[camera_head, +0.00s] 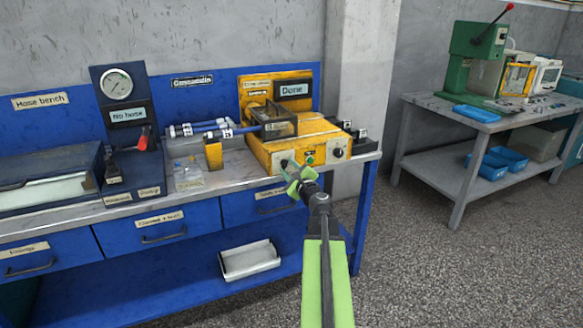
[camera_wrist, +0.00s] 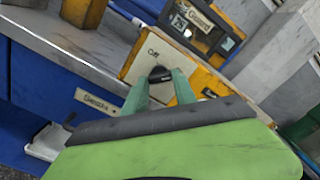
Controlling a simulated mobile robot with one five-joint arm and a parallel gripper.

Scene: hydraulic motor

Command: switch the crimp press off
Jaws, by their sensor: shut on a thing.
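The crimp press (camera_head: 285,150) is the yellow machine at the right end of the blue bench. Its display (camera_head: 292,90) reads "Done". My gripper (camera_head: 297,176) is at the left part of the press's front face. In the wrist view, the two green fingers of my gripper (camera_wrist: 161,88) are on either side of a black knob (camera_wrist: 160,73) and shut on it. An "Off" label (camera_wrist: 153,54) shows just above the knob. In the head view, my gripper mostly hides this knob.
A green button (camera_head: 309,158) and another black knob (camera_head: 338,153) are on the press front. Below are blue drawers (camera_head: 145,233) and a white tray (camera_head: 249,260).

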